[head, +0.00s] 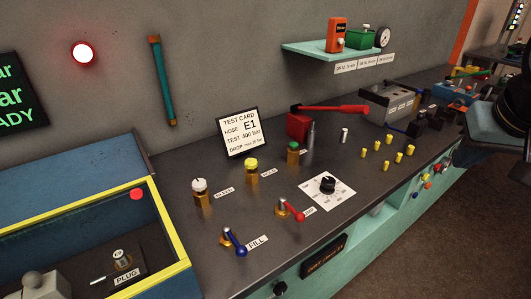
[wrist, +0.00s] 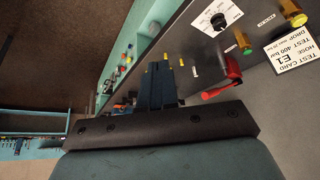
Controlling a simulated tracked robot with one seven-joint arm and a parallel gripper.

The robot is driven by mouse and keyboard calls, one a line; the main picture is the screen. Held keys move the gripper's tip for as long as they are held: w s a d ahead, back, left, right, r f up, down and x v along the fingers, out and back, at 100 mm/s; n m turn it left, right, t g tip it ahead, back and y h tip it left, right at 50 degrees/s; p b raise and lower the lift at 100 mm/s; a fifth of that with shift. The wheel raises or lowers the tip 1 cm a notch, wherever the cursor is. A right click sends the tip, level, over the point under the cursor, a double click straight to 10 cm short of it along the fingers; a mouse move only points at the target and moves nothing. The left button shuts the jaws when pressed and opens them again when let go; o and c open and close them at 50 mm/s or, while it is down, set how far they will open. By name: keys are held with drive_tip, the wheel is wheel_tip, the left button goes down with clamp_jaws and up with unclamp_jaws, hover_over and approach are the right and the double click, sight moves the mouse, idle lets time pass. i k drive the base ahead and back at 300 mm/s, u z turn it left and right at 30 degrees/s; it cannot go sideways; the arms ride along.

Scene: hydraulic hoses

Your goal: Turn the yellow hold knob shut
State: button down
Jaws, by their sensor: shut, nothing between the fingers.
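The yellow hold knob (head: 251,164) stands upright on a brass stem on the dark bench top, between a white-topped knob (head: 199,186) and a green-topped knob (head: 293,147). The knob's exact turn cannot be told. The fingers do not show clearly in the head view.
A blue lever (head: 235,243) and a red lever (head: 292,210) stand in front of the knobs, beside a black dial (head: 327,185). A test card (head: 239,132) stands behind. A red-handled tool (head: 330,108) and several small brass fittings (head: 387,152) are to the right.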

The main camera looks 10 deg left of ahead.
sight(250, 164)
drive_tip(key=z, duration=1.05)
drive_tip(key=i, duration=0.1)
drive_tip(key=u, duration=3.1)
drive_tip(key=k, duration=0.85)
drive_tip(key=z, duration=0.8)
drive_tip(key=i, duration=0.95)
drive_tip(key=z, duration=0.2)
